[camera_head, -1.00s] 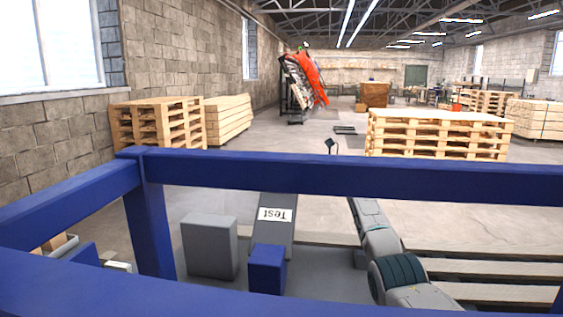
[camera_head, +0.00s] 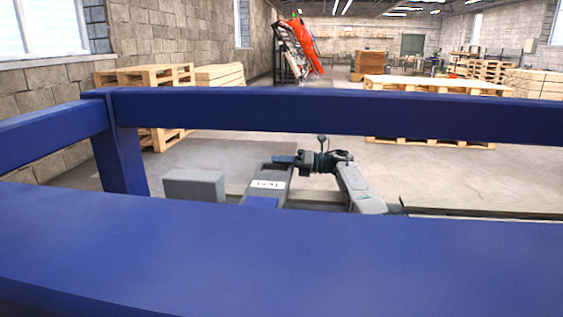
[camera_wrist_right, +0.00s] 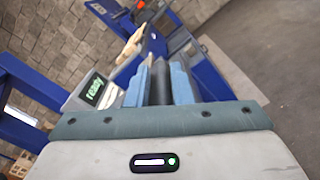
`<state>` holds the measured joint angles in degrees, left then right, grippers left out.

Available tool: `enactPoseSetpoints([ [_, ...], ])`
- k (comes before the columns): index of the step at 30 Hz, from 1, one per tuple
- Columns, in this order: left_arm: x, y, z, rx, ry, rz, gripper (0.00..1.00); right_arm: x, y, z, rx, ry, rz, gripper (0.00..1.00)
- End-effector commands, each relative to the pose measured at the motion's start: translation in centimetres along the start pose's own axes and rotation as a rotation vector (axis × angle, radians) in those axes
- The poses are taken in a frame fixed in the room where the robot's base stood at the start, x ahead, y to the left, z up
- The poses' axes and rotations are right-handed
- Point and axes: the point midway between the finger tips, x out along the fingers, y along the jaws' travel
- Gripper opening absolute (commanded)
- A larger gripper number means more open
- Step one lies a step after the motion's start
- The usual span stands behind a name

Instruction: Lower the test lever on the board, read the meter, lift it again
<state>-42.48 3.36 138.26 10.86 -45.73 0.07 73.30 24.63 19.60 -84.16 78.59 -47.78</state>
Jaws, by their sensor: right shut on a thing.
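The grey board (camera_head: 268,172) with a white "Test" label (camera_head: 268,184) stands just beyond the near blue rail in the head view. My right gripper (camera_head: 287,160) is at the board's top end. In the right wrist view its fingers (camera_wrist_right: 160,85) are shut on a dark round bar (camera_wrist_right: 161,80), seemingly the test lever's handle. Whether the lever is up or down I cannot tell. The meter (camera_wrist_right: 95,89) shows at the left of the wrist view, its screen reading "ready" in green. My left gripper is not in view.
A grey box (camera_head: 194,185) stands left of the board. Pallet stacks (camera_head: 430,85) stand farther back on open floor.

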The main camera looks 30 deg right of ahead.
Motion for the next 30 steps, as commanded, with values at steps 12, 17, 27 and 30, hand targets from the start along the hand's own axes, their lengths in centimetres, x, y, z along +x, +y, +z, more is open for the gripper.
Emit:
enactPoseSetpoints([
  [12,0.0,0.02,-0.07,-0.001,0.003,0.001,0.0,0.52,0.5,-0.23,0.004,0.009,0.021,0.28],
  [17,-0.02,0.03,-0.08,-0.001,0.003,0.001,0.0,0.44,0.52,-0.1,0.002,0.008,0.019,0.45],
  [27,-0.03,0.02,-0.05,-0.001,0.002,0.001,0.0,0.28,0.48,0.03,0.0,0.006,0.016,0.45],
  [30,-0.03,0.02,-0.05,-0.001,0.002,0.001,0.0,0.24,0.47,0.06,-0.001,0.005,0.015,0.45],
])
